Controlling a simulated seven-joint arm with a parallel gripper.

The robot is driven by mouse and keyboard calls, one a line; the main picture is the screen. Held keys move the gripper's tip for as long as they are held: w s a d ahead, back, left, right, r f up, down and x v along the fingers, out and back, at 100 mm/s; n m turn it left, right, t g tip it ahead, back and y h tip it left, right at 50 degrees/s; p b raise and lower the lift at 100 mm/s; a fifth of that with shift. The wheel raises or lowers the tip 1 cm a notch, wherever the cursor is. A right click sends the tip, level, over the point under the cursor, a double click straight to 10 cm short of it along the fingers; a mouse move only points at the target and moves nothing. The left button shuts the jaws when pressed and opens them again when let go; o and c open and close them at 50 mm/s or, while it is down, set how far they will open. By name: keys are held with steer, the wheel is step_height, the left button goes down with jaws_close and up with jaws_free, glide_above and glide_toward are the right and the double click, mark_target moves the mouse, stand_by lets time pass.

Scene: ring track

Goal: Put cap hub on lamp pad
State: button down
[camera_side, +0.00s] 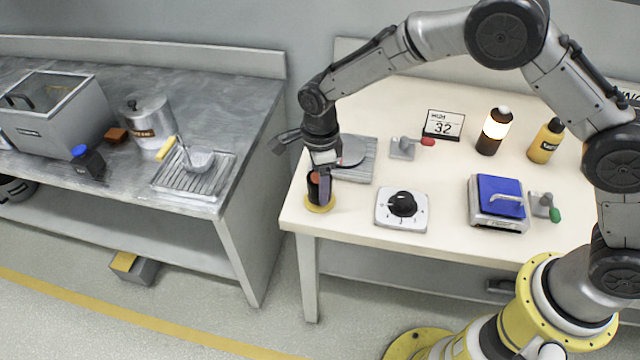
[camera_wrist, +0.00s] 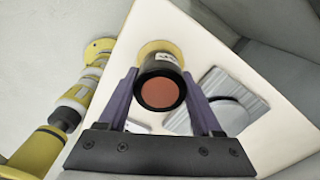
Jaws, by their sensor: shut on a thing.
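My gripper (camera_wrist: 160,76) is shut on a dark cylinder (camera_wrist: 160,62) with a black rim and a red-brown top, seen end-on between the two fingers in the wrist view. In the side view my gripper (camera_side: 322,180) is low over the table's front left corner, and the cylinder (camera_side: 313,187) looks upright. A round yellow pad (camera_side: 320,207) lies directly below it; I cannot tell whether they touch. I cannot tell which thing is named cap hub or lamp pad.
A grey plate with a round disc (camera_side: 366,172) is just right of my gripper. A white dial box (camera_side: 401,209), a blue-topped scale (camera_side: 499,203), a red-handled lever (camera_side: 404,147), a number sign (camera_side: 443,125) and a yellow bottle (camera_side: 546,141) stand further right. The table edge is close.

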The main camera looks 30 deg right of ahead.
steer(key=shift+f, duration=0.35)
steer(key=shift+f, duration=0.15)
steer(key=shift+c, duration=0.3)
jaws_free()
steer(key=shift+f, duration=0.1)
